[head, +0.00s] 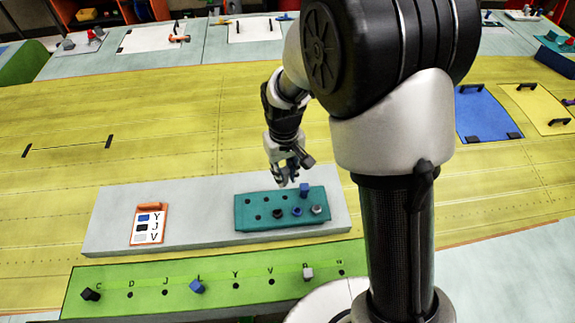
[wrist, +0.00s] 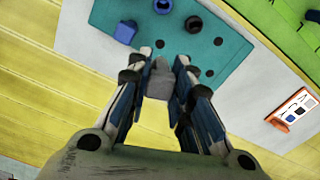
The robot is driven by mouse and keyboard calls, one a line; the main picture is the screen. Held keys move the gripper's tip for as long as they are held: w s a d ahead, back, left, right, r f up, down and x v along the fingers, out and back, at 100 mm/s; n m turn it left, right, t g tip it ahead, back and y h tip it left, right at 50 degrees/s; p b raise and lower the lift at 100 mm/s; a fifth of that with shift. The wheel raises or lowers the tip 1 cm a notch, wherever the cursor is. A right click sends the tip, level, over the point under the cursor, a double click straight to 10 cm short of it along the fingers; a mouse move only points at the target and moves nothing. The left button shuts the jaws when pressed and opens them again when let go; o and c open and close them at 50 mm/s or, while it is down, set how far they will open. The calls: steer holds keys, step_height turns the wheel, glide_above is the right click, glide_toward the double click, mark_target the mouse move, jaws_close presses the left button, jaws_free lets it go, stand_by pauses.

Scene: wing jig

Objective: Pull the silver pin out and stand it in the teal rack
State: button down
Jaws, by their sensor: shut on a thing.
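My gripper (head: 285,178) is above the back part of the teal rack (head: 244,222). In the wrist view my gripper (wrist: 160,88) is shut on a silver-grey pin (wrist: 160,77), with the rack (wrist: 98,14) behind it. I cannot tell whether the pin's lower end touches the rack. A blue piece (head: 304,189) stands at the rack's back right. Low black (head: 277,213), blue (head: 297,211) and silver (head: 317,209) pieces sit in its front row. Open holes show at the rack's left. Another silver-grey piece (head: 308,273) stands on the green strip (head: 215,286).
The strip also holds a black piece (head: 91,294) and a blue piece (head: 197,286) beside lettered holes. A card with an orange clip (head: 149,224) lies left of the rack on a pale board (head: 105,225). The yellow wing surface (head: 200,120) behind is mostly clear.

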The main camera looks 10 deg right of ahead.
mark_target(285, 185)
steer(key=shift+s+f+b, duration=0.15)
steer(key=shift+f+b, duration=0.35)
steer(key=shift+f, duration=0.35)
steer(key=shift+f+b, duration=1.4)
steer(key=shift+f, duration=0.75)
steer(key=shift+f+b, duration=1.15)
steer(key=shift+f, duration=0.25)
steer(key=c, duration=1.3)
jaws_free()
steer(key=shift+c, duration=0.2)
steer(key=shift+r, duration=0.1)
